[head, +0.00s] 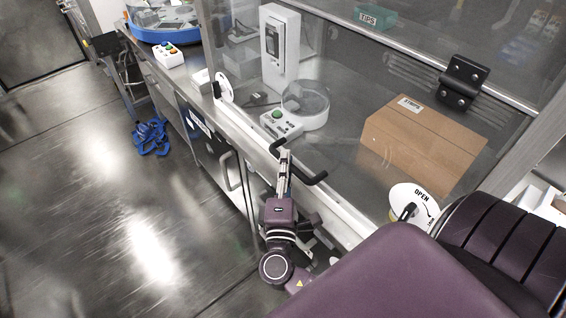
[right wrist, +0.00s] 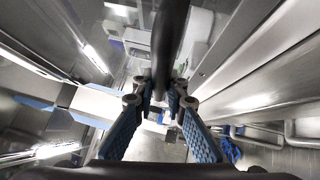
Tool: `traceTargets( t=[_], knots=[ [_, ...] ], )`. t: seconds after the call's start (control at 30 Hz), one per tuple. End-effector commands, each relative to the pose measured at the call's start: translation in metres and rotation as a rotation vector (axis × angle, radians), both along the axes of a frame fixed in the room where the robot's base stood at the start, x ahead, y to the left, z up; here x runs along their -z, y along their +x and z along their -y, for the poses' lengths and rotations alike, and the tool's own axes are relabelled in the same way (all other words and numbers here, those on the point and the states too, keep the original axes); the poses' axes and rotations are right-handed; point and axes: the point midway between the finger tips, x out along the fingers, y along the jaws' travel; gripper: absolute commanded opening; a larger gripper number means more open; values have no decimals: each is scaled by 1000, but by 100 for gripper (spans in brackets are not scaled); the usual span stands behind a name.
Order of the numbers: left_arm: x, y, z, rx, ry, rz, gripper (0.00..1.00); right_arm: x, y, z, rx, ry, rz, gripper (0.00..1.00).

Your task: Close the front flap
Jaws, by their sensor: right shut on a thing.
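The front flap (head: 345,135) is a large clear panel with a pale metal lower edge, seen in the head view over the bench. A black bar handle (head: 314,179) is on its front side near the lower edge. My right gripper (head: 285,168) is shut on this handle. In the right wrist view the dark handle bar (right wrist: 169,45) runs up from between my blue-padded fingers (right wrist: 162,97). The exact contact is partly hidden by the fingers. How far the flap stands from its frame is hard to tell. My left gripper is not in view.
White discs (head: 416,199) with black latches sit along the front edge, one marked OPEN. Behind the clear panel are a cardboard box (head: 425,142), a white device (head: 279,52) and a round clear-lidded machine (head: 304,104). Open floor (head: 130,220) lies at left.

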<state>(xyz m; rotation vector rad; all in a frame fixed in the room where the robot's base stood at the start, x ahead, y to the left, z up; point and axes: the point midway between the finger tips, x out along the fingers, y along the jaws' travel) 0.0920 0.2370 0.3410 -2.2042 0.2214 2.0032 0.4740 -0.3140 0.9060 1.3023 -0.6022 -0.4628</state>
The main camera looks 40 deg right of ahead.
Motion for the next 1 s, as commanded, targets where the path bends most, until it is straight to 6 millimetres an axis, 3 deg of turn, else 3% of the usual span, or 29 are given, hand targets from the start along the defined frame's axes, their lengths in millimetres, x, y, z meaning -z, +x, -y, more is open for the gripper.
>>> traceTargets(
  t=[0.17,0.53,1.0],
  knots=[
    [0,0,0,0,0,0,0,0,-1,3,8,1,0,29],
    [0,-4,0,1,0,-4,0,2,-5,-2,4,1,-1,30],
    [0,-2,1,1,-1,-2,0,15,-73,-58,5,3,-2,30]
  ],
)
